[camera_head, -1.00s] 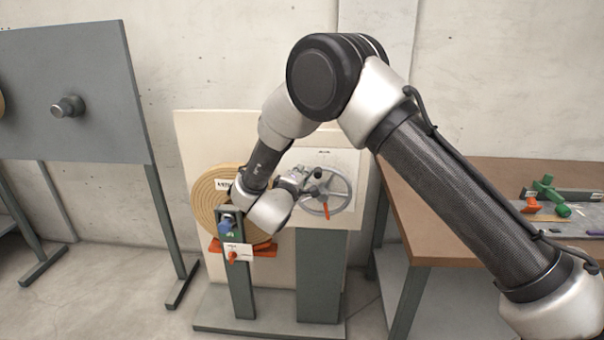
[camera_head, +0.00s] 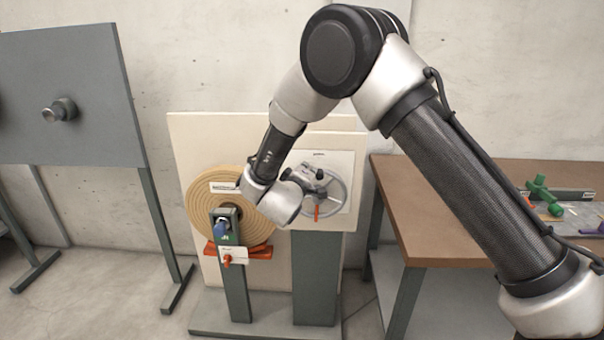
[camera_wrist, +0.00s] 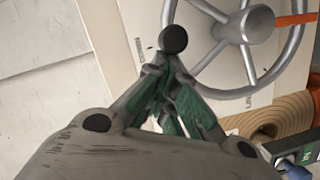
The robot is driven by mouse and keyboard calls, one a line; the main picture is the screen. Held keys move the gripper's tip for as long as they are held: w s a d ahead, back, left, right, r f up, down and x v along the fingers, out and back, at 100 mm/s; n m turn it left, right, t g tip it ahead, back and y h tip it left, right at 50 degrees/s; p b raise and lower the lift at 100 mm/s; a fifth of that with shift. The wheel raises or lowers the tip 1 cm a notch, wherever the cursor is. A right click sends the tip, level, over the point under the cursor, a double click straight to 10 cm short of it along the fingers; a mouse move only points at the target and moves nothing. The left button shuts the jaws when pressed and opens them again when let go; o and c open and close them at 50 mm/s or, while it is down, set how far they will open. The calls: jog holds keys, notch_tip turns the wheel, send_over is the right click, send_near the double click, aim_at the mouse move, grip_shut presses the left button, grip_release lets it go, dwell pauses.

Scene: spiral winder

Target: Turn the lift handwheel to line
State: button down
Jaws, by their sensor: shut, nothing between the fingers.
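The lift handwheel (camera_head: 343,192) is a grey spoked wheel on a pale plate at the right of the winder. In the wrist view the handwheel (camera_wrist: 277,74) fills the upper right, with its hub and spokes clear. A dark round knob (camera_wrist: 173,40) stands at its left rim. My gripper (camera_head: 310,178) is in front of the wheel's upper left part and hides some of it. In the wrist view my gripper (camera_wrist: 163,80) has its green-padded fingers closed together just below the knob. Whether they touch the knob I cannot tell. The alignment line cannot be made out.
A tan spiral roll (camera_head: 230,190) stands left of the wheel, behind a green post (camera_head: 235,280) with a blue knob. An orange marker (camera_head: 317,213) shows at the wheel. A brown table (camera_head: 430,205) with tools is at right, a grey panel (camera_head: 75,95) at left.

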jog(key=d+f+m+g+y, duration=0.1)
jog(key=d+f+m+y, duration=0.2)
jog(key=d+m, duration=0.6)
jog(key=shift+s+d+f, duration=0.2)
jog(key=shift+s+d, duration=0.1)
jog(key=shift+d, duration=1.1)
